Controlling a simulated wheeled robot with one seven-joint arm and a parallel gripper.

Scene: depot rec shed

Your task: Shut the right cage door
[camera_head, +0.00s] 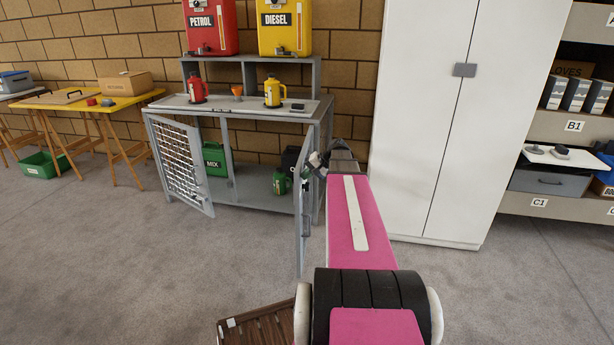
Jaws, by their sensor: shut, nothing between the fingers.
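The grey cage cabinet (270,108) stands against the brick wall. Its right cage door (301,215) is open and swung out toward me, seen nearly edge-on. Its left cage door (180,165) is also open, showing its mesh. My pink arm reaches forward to the right door's right side. My gripper (316,162) is shut and empty, close to the upper part of the right door. The arm hides part of the cabinet's right side, and I cannot tell whether the gripper touches the door.
Inside the cabinet stand a green MIX can (214,158), a smaller green can (281,181) and a dark container (291,160). A tall white locker (430,120) stands close to the right of my arm. A brown slatted object (258,326) lies on the floor nearby.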

